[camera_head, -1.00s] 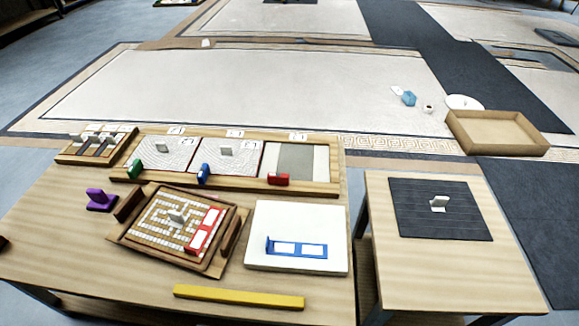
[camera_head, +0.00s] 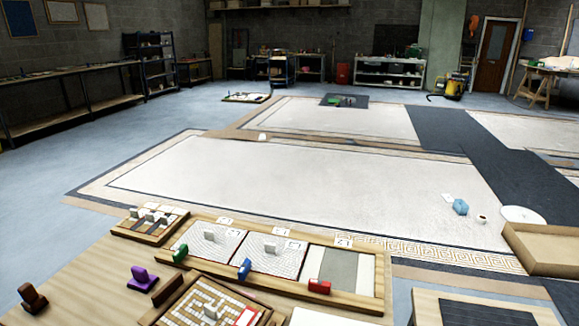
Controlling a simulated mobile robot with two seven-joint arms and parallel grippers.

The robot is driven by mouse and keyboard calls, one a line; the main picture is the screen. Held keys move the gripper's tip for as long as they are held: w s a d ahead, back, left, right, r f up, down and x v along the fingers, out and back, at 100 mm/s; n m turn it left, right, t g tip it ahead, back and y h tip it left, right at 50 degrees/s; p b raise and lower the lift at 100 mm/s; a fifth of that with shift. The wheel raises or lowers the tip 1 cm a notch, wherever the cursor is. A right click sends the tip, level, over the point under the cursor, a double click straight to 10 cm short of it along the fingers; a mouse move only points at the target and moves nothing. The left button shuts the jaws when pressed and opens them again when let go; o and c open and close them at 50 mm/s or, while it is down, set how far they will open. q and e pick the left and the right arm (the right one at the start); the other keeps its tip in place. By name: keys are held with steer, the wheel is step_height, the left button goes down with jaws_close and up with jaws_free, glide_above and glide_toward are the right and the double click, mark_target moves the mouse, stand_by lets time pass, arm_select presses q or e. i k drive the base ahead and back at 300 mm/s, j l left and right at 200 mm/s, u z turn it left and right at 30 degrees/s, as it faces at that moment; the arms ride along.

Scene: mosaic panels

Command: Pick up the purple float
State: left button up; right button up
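The purple float (camera_head: 142,279) stands on the wooden table (camera_head: 75,290) at the lower left, with a flat base and an upright grip. It is just left of a dark brown wooden block (camera_head: 168,291) beside the mosaic tray. Nothing covers the float. Neither of my grippers shows in the head view.
A dark brown float-like tool (camera_head: 32,297) stands left of the purple float. A long wooden rack (camera_head: 338,299) with green, blue and red pieces and a smaller tile rack (camera_head: 150,225) lie behind. A cardboard-coloured tray (camera_head: 550,248) sits at right. Bare tabletop surrounds the float.

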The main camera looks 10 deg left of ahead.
mark_target(142, 281)
steer(key=u, duration=1.5)
